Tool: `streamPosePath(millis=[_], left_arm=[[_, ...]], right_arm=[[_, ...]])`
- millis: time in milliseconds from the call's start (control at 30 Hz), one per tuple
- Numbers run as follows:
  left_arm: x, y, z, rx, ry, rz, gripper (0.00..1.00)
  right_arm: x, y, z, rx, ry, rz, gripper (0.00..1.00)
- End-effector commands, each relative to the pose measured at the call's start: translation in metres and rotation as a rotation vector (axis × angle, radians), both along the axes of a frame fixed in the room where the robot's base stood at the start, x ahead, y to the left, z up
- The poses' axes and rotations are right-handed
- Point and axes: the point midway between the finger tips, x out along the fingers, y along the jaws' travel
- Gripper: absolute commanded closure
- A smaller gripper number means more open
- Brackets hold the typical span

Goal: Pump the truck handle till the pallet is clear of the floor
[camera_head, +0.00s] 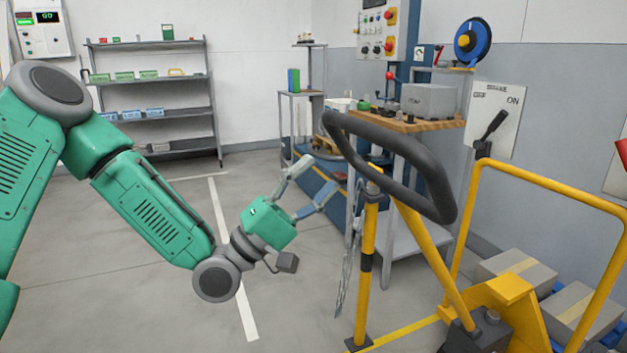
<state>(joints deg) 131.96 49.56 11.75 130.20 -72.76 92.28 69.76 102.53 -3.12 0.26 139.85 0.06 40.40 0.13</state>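The truck handle is a black loop (437,187) that stands tilted at the top of a yellow shaft (432,258), right of centre. The yellow pallet truck body (510,300) is at the lower right. Cardboard boxes (575,306) rest behind it, with bits of a blue pallet (607,340) showing under them. Most of the pallet is hidden, so I cannot tell its height off the floor. My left gripper (318,177) is open and empty, with its fingers spread, left of the handle and apart from it. My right gripper is not in view.
A yellow post (367,265) with a hanging chain (346,265) stands between my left gripper and the truck. A yellow tube frame (560,184) rises at the right. A workbench (405,125) stands behind the handle. Shelves (150,95) line the back wall. Floor at lower left is clear.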

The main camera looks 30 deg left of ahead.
Motion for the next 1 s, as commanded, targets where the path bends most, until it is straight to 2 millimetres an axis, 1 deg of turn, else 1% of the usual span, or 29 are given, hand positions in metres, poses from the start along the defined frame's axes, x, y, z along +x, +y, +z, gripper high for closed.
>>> streamPosePath(millis=[167, 267, 600, 700, 833, 1000], left_arm=[[-0.001, 0.006, -0.002, -0.005, -0.002, 0.004, 0.56], [-0.007, 0.010, -0.009, -0.006, 0.000, 0.006, 0.56], [-0.053, 0.035, -0.053, -0.001, 0.003, 0.003, 0.56], [-0.063, 0.041, -0.064, 0.001, 0.003, 0.003, 0.56], [-0.073, 0.047, -0.072, 0.001, 0.000, 0.001, 0.56], [-0.076, 0.050, -0.076, 0.001, 0.000, 0.001, 0.56]], right_arm=[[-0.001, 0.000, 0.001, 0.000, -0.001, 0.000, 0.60], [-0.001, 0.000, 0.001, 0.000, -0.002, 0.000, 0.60], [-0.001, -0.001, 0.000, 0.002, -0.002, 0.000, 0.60], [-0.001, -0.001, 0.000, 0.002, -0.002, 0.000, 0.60], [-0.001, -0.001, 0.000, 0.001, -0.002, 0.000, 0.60], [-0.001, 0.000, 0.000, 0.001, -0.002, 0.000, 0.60]])
